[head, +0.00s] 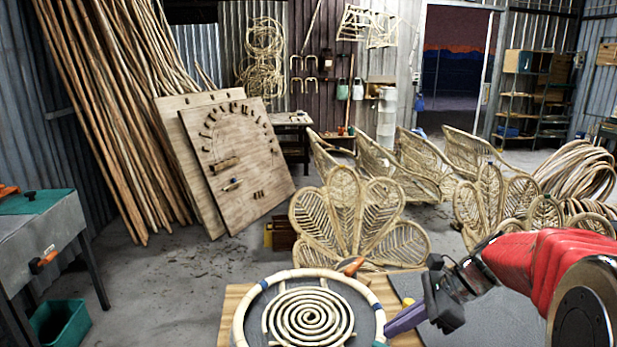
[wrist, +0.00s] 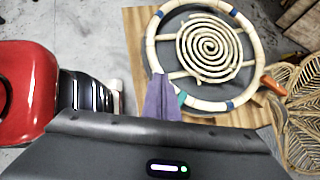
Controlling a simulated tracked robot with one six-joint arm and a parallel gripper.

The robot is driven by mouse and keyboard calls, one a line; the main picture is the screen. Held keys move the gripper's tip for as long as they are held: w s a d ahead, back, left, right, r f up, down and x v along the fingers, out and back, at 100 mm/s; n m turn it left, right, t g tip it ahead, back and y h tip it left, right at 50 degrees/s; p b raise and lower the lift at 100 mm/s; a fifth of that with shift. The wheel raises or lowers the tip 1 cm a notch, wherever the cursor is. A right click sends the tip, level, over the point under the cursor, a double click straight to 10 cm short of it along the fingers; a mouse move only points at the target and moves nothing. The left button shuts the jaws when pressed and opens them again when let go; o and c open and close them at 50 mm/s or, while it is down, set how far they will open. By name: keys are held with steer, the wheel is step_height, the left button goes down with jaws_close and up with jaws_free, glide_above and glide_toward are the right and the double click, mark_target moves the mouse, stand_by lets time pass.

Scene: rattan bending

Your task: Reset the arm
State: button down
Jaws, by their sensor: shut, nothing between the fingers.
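My gripper (head: 394,328) is at the lower right in the head view, with my red arm reaching in from the right edge. Its purple fingers are shut and empty. In the wrist view the fingers (wrist: 161,98) show beside the rim of a round rattan ring (wrist: 186,100). I cannot tell whether they touch it. In the head view the ring (head: 240,318) lies on a wooden worktop (head: 232,301). It has blue bands and a rattan spiral (head: 311,321) inside it.
An orange-handled tool (head: 350,265) lies at the ring's far edge. Petal-shaped rattan chair backs (head: 345,215) stand beyond the worktop. Long poles (head: 120,110) and a pegged board (head: 240,165) lean at left. A grey bench (head: 45,235) stands at far left.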

steer(key=s+a+r+n+t+h, duration=0.1)
steer(key=s+r+n+t+h, duration=0.1)
steer(key=s+n, duration=0.8)
steer(key=s+a+r+n+t+h, duration=0.1)
steer(key=s+n+h, duration=0.4)
steer(key=s+n, duration=0.5)
steer(key=shift+a+r+t+h, duration=0.3)
steer(key=shift+a+r+t, duration=0.1)
steer(key=shift+r, duration=0.5)
steer(key=c, duration=2.5)
jaws_free()
steer(key=shift+c, duration=0.2)
